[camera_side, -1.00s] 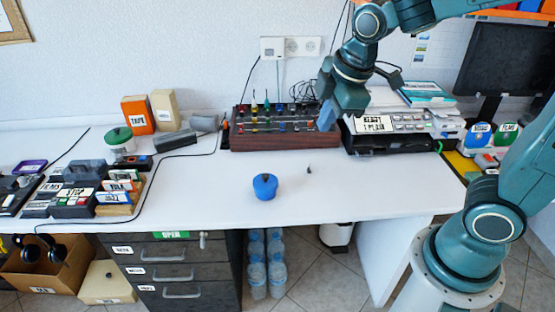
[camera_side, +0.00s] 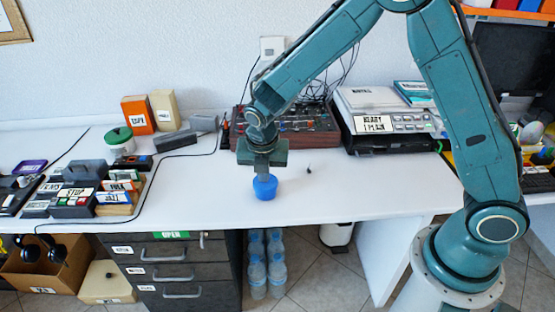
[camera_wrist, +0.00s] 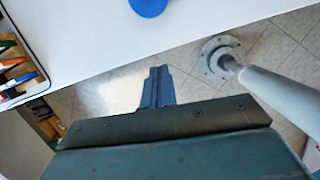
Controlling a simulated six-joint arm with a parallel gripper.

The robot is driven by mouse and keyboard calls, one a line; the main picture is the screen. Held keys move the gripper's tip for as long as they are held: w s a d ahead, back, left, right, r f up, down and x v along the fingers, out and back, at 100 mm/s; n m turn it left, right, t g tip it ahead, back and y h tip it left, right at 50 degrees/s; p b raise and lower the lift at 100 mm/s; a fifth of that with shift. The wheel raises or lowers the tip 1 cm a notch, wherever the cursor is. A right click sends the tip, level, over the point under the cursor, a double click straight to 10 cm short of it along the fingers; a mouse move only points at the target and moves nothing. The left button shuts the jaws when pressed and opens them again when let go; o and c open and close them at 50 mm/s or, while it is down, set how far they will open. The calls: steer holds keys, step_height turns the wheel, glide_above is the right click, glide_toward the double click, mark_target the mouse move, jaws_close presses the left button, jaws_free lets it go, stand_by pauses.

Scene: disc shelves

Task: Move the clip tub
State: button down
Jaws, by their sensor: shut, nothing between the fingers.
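A small blue tub (camera_side: 265,189) stands upright on the white table near its front edge. I take it for the clip tub, but no label is readable. My gripper (camera_side: 262,169) points down at the tub's top in the side view and hides its lid. Whether they touch is unclear there. In the wrist view my gripper's fingers (camera_wrist: 158,72) are shut together and empty. Part of the blue tub (camera_wrist: 149,5) shows beyond them at the top edge, apart from them in the picture.
A green-lidded white jar (camera_side: 121,146) and a rack of labelled discs (camera_side: 85,200) stand left. A dark wooden board with small coloured parts (camera_side: 310,138) and a printer (camera_side: 390,130) stand behind. A small dark item (camera_side: 309,170) lies right of the tub. Nearby table is mostly clear.

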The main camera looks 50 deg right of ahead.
mark_target(266, 188)
steer(key=shift+w+a+f+n, duration=0.15)
steer(key=shift+w+f+n, duration=0.1)
steer(key=shift+f+n, duration=0.4)
steer(key=shift+f, duration=0.15)
steer(key=shift+m, duration=0.25)
steer(key=x, duration=0.9)
steer(key=shift+f, duration=0.4)
steer(key=shift+w+d+f, duration=0.1)
steer(key=shift+w+d, duration=0.6)
steer(key=shift+d, duration=0.15)
steer(key=shift+w+d, duration=0.7)
steer(key=shift+d, duration=0.1)
